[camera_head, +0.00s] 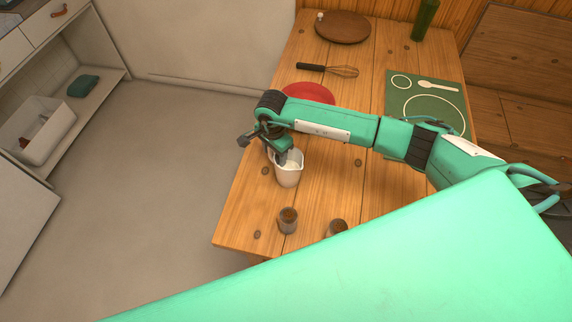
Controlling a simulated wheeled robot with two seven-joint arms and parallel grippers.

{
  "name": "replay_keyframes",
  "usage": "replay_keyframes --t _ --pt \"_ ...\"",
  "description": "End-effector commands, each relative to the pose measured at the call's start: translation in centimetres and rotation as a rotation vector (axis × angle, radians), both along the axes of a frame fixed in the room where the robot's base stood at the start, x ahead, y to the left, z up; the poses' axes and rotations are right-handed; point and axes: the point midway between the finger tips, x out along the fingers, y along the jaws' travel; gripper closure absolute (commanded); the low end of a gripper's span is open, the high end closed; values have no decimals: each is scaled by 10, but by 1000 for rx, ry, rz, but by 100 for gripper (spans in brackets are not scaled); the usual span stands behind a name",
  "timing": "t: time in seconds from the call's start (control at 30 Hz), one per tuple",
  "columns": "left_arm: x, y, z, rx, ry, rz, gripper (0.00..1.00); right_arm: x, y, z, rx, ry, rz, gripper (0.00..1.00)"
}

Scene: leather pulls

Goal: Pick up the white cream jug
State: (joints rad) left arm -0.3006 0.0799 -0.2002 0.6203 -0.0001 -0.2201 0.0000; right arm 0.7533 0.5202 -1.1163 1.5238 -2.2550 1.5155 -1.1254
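The white cream jug (288,174) stands upright on the wooden table, near its left edge. My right gripper (263,149) is over the jug's far left side, with its fingers spread apart. One finger is at the jug's rim and overlaps its opening; the other is out to the left, beyond the jug. I cannot tell whether the near finger touches the jug or reaches inside it. The jug's handle cannot be made out. My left gripper is not in view.
Two small jars with brown tops (288,220) (337,228) stand nearer on the wooden table (330,190). A red plate (308,92), a whisk (330,70), a round wooden board (342,27), a green bottle (425,18) and a green placemat (397,112) are farther back.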

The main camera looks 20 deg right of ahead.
Motion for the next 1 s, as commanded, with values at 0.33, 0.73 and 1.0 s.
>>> replay_keyframes --t 0.33,0.73,1.0 --pt "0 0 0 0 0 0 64 0 0 1 0 -1 0 86" --pt "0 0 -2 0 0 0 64 1 0 9 1 -2 0 86" --pt "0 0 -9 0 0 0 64 1 0 33 2 -4 1 86"
